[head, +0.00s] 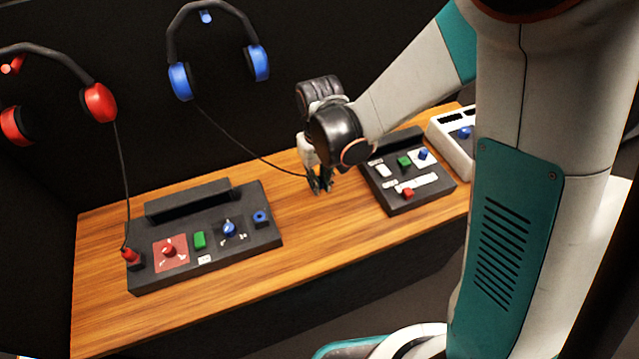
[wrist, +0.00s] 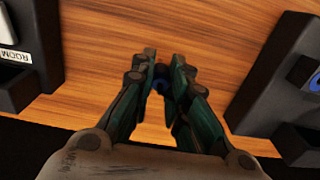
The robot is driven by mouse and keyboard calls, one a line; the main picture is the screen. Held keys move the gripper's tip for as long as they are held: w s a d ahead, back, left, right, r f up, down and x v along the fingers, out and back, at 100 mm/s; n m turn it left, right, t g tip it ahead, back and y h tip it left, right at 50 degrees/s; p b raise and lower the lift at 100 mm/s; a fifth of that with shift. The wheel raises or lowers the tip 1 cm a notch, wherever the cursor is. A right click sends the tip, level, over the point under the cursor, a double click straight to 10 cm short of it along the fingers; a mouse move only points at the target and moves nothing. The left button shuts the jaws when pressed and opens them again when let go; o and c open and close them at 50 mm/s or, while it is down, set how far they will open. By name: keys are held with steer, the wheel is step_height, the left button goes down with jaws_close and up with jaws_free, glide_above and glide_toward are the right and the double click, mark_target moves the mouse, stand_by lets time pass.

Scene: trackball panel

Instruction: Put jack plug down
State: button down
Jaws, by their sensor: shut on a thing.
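My gripper (head: 318,186) is shut on the jack plug, with its fingers pointing down over the bare wood between the two black panels. The plug is mostly hidden by the fingers; a bit of blue (wrist: 160,84) shows between them in the wrist view. A thin black cord (head: 245,143) runs from the blue headphones (head: 258,62) on the wall down to my gripper. I cannot tell whether the plug touches the wood. The gripper also shows in the wrist view (wrist: 164,66).
The left panel (head: 205,252) has a blue socket (head: 261,217), knobs, a green button and a red plug (head: 131,256) at its left end. The right panel (head: 410,203) stands close right of my gripper. Bare wooden tabletop (head: 300,240) lies between them. Red headphones (head: 98,101) hang at left.

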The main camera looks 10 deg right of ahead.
mark_target(320, 177)
steer(key=shift+r, duration=0.1)
steer(key=shift+f+b, duration=0.5)
steer(key=shift+f, duration=0.15)
steer(key=c, duration=1.6)
jaws_free()
steer(key=shift+o, duration=0.2)
steer(key=shift+r, duration=0.15)
step_height(320, 177, up, 13)
steer(key=p, duration=0.5)
steer(key=shift+p, duration=0.3)
